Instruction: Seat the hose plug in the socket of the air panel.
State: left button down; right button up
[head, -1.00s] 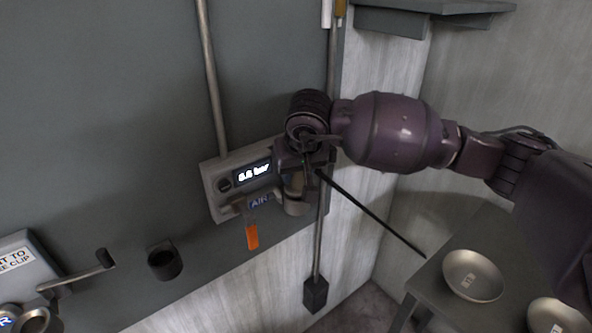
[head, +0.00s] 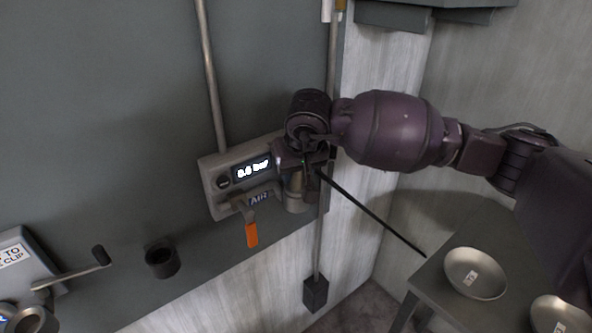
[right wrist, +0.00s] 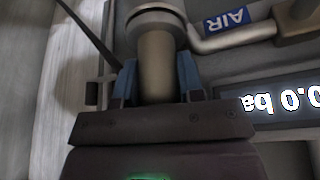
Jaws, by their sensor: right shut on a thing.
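The air panel (head: 212,186) is a light grey box on the dark wall, with a lit display, an AIR label and an orange-handled lever (head: 251,235). My right gripper (head: 297,166) is at the panel's right end. In the right wrist view its two bluish fingers (right wrist: 156,76) are shut on the tan, cylindrical hose plug (right wrist: 155,62). The plug's far end meets the ringed socket (right wrist: 153,18), in line with it. How deep it sits is hidden. My left gripper is out of view.
A thin dark line (head: 372,214) runs from near the gripper down to the right. A vertical pipe (head: 320,235) with a dark box passes behind. A table (head: 432,283) with metal bowls stands lower right. A black cup (head: 162,260) and a crank (head: 100,256) are lower left.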

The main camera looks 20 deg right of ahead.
jog(key=o, duration=1.1)
jog(key=shift+c, duration=0.2)
jog(key=shift+r, duration=0.1)
jog(key=v, duration=1)
jog(key=shift+r, duration=0.35)
jog(key=shift+s, duration=0.15)
